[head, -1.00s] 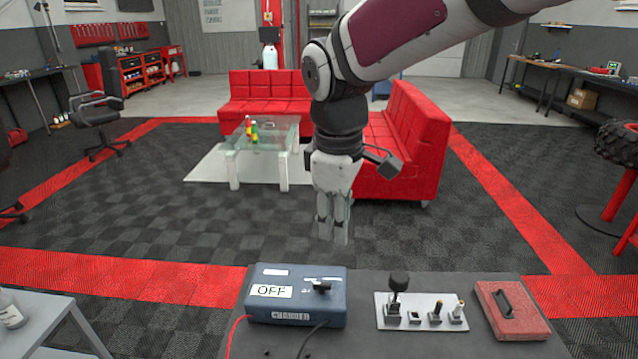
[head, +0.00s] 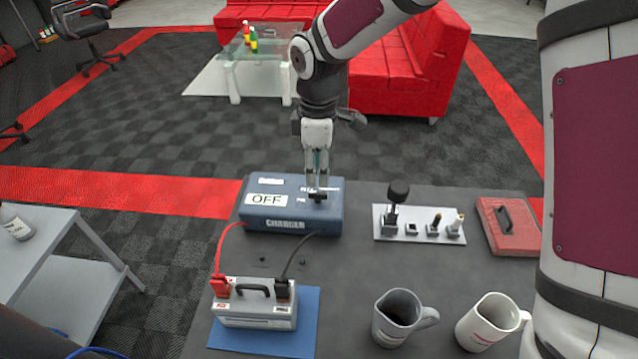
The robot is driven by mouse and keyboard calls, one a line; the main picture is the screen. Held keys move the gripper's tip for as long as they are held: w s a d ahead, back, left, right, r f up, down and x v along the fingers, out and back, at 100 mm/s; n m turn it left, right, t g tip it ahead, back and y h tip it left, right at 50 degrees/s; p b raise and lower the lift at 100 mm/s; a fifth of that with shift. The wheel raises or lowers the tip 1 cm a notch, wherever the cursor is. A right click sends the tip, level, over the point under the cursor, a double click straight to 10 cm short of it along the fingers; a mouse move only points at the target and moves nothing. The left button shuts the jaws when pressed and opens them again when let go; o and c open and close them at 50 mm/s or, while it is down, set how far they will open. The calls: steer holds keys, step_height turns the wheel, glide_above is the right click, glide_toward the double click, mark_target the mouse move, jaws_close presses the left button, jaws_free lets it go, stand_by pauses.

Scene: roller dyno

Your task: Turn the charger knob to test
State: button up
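The blue charger (head: 262,222) sits at the back left of the dark bench, with an OFF label (head: 267,200) on its top left. Its black knob (head: 318,195) is on the top right of the charger. My gripper (head: 317,188) points straight down with its fingertips at the knob. Small print beside the knob is partly hidden by the fingers and too small to read. The fingers look close together, and I cannot tell whether they grip the knob or only stand around it.
A battery (head: 254,305) on a blue mat (head: 305,325) is wired to the charger by red and black leads. A lever panel (head: 418,225) and a red case (head: 507,226) stand to the right. A grey mug (head: 397,318) and a white mug (head: 490,322) are at the front.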

mark_target(318, 192)
step_height(318, 192, down, 6)
steer(key=shift+r, duration=0.1)
stand_by(0.4)
jaws_close()
